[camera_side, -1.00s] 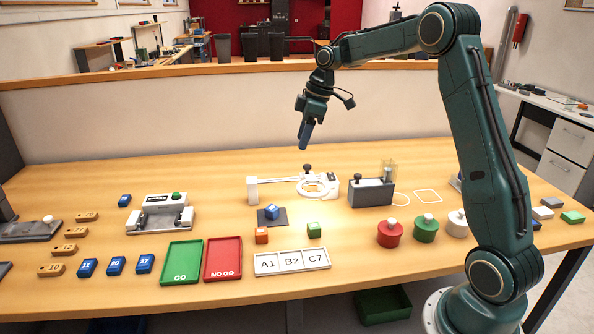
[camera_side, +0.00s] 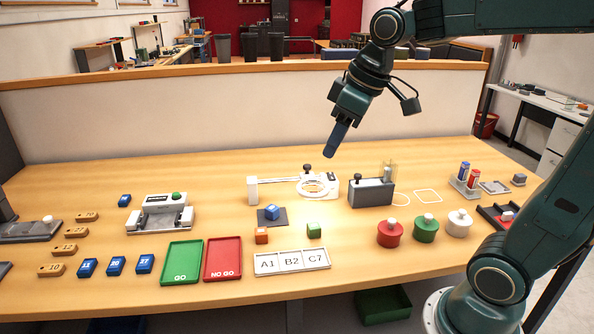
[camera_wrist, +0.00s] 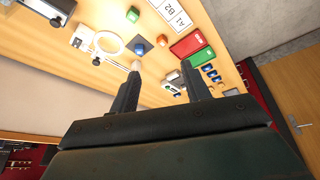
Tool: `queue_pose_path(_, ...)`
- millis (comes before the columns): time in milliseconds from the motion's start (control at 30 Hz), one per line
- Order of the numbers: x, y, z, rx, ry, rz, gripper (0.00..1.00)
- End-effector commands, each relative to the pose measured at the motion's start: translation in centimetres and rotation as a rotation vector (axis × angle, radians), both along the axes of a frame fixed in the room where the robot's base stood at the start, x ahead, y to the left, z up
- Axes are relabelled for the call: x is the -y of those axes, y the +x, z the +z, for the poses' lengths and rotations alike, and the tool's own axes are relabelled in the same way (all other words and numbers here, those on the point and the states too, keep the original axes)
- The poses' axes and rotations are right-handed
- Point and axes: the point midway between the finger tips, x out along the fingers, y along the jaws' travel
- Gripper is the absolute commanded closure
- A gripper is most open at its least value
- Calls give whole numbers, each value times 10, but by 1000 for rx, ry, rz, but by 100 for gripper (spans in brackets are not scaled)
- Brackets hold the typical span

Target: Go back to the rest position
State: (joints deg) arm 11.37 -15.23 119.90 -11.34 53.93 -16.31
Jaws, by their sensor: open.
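My gripper (camera_side: 337,140) is high above the back of the table in the side view, tilted with its fingers pointing down and to the left. It touches nothing on the table. In the wrist view its two fingers (camera_wrist: 160,88) stand apart with nothing between them. My arm reaches in from the right of the side view.
The wooden table (camera_side: 200,288) carries a white ring fixture (camera_side: 318,186), a grey block holder (camera_side: 371,193), a blue cube (camera_side: 272,212) on a dark pad, green and red trays (camera_side: 222,259), and lidded pots (camera_side: 390,233). The air around my gripper is clear.

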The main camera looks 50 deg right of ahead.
Motion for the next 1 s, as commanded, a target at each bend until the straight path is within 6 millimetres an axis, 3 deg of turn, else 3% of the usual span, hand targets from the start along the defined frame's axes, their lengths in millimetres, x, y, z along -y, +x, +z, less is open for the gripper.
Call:
queue_pose_path(200,-17,-49,-5,36,16,-82,53)
queue_pose_path(500,-27,-108,-25,84,49,-196,53)
queue_pose_path(700,-27,-129,-37,102,65,-242,53)
queue_pose_path(1000,-27,-134,-41,106,71,-256,53)
